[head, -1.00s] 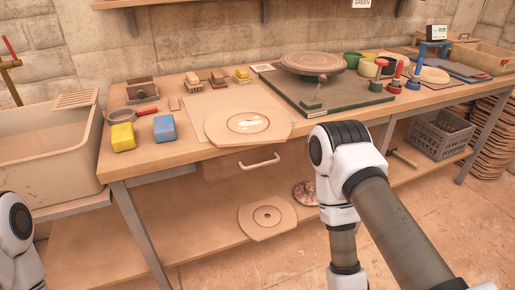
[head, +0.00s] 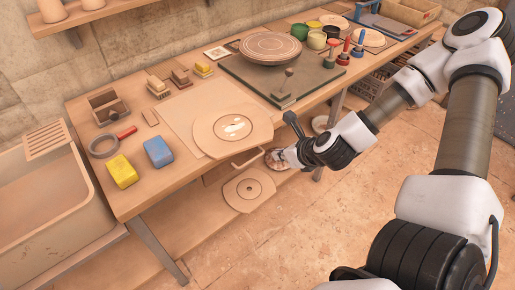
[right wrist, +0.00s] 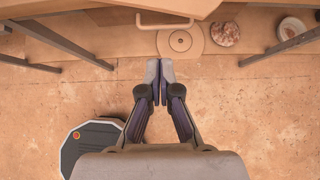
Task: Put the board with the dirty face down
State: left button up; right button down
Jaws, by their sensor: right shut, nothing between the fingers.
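A wooden board (head: 206,138) with rounded ends lies flat at the bench's front edge, partly overhanging it. Its upper face has a dark ring with a glossy white patch inside. A second board (head: 236,201) with a small central hole lies on the lower shelf; in the right wrist view this board (right wrist: 195,52) sits partly behind the drawer handle. My right gripper (head: 284,156) is in front of the bench, right of the upper board and apart from it. In the right wrist view its fingertips (right wrist: 159,66) are together and empty. My left gripper is not in view.
A yellow block (head: 122,172) and a blue block (head: 159,152) stand left of the board. A sink (head: 40,215) is at far left. A turntable (head: 270,46) stands on a green mat. A drawer handle (head: 249,160) juts out below the board. The floor in front is clear.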

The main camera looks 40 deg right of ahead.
pick_arm(q)
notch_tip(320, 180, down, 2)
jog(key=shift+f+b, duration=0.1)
jog(key=shift+b, duration=0.55)
pick_arm(e)
jog(key=w+f, duration=0.5)
jog(key=w, duration=0.4)
jog(key=shift+a, duration=0.4)
jog(key=shift+f, duration=0.1)
